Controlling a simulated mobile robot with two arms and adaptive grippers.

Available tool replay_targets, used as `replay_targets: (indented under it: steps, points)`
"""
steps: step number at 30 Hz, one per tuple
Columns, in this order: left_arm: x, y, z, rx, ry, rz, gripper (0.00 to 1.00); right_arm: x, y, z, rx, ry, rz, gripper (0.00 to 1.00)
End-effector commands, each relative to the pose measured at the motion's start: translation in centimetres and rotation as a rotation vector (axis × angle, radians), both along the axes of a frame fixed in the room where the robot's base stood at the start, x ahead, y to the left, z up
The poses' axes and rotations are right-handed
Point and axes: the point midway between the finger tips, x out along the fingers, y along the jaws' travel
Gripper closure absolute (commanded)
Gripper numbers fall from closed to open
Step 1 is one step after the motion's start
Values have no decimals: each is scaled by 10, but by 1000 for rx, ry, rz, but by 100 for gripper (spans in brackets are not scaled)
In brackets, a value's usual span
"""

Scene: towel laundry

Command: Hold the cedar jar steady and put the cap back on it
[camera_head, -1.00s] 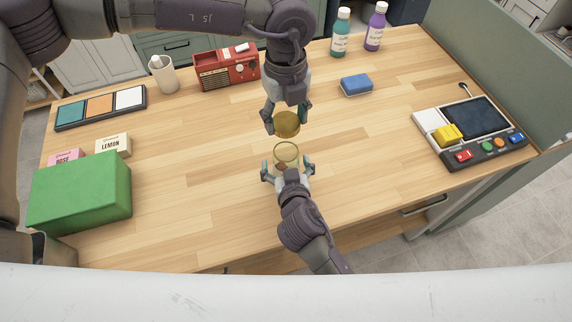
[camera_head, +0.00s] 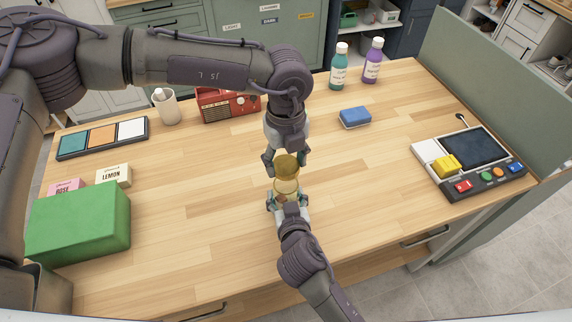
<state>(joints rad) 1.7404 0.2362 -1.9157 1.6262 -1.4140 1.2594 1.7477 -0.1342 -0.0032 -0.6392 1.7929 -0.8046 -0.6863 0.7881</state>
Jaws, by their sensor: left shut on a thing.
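The cedar jar (camera_head: 288,188) is a small clear, yellowish jar standing upright on the wooden table near its middle. My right gripper (camera_head: 289,202) comes from the front, its fingers drawn in around the jar's lower part. The round golden-brown cap (camera_head: 287,168) is in my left gripper (camera_head: 286,160), which is shut on it from behind and above. The cap is right over the jar's mouth and overlaps it in the picture. I cannot tell whether it is seated or just above the rim.
A green box (camera_head: 80,222), soap boxes (camera_head: 113,175), a colour tray (camera_head: 102,138), a white cup (camera_head: 165,107) and a red radio (camera_head: 228,104) are at left and back. A blue sponge (camera_head: 355,117), bottles (camera_head: 339,70) and a button console (camera_head: 470,163) are at right. The front right is clear.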

Motion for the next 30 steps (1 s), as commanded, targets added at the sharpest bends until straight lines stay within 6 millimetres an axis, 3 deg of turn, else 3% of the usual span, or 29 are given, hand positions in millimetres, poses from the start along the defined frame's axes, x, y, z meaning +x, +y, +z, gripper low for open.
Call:
replay_targets:
  steps: [4, 20, 30]
  points:
    - [0, 0, -19, 1, 0, 1, 56, 0, 0, 0, 0, 0, 0, 100]
    - [0, 0, -20, 0, 0, 1, 56, 0, 0, 0, 0, 0, 0, 100]
    - [0, 0, -37, -1, 0, 0, 56, 0, 0, 0, 0, 1, 0, 100]
